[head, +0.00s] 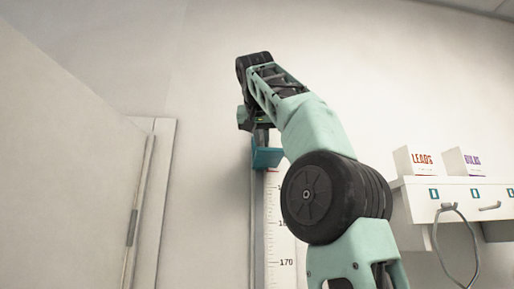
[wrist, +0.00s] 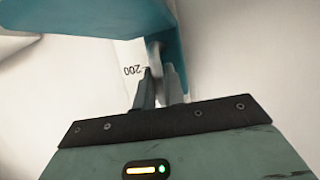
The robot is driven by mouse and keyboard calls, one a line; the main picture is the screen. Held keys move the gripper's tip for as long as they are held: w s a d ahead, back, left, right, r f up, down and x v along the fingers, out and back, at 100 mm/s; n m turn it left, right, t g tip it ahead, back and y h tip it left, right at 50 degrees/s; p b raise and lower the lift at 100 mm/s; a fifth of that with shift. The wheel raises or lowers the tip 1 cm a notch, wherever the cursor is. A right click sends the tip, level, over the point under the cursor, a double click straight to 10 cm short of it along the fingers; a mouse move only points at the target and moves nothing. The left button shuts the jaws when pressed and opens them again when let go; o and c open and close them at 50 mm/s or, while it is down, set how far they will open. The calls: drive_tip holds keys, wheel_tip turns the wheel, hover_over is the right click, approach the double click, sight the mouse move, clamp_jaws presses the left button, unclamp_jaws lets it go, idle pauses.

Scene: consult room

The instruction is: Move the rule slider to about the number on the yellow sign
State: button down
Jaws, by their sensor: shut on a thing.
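The teal rule slider (head: 267,157) sits on the white wall-mounted height rule (head: 283,255) in the head view. The slider fills much of the top of the wrist view (wrist: 80,20). My gripper (wrist: 159,88) is shut on a small pale tab of the slider, below its teal body in the wrist picture. In the head view my gripper (head: 263,137) is partly hidden by my arm, just above the slider. A "200" mark shows upside down beside the fingers in the wrist view. The "170" mark is lower on the rule. The yellow sign is in neither view.
A door and its frame (head: 150,200) stand left of the rule. At right, a white wall unit (head: 455,195) holds two labelled boxes (head: 415,160), with a looped cable (head: 470,250) below. The wall above is clear. My arm hides part of the rule.

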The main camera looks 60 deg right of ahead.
drive_tip(key=shift+r, duration=0.45)
drive_tip(key=c, duration=1.5)
unclamp_jaws()
drive_tip(key=shift+s, duration=0.1)
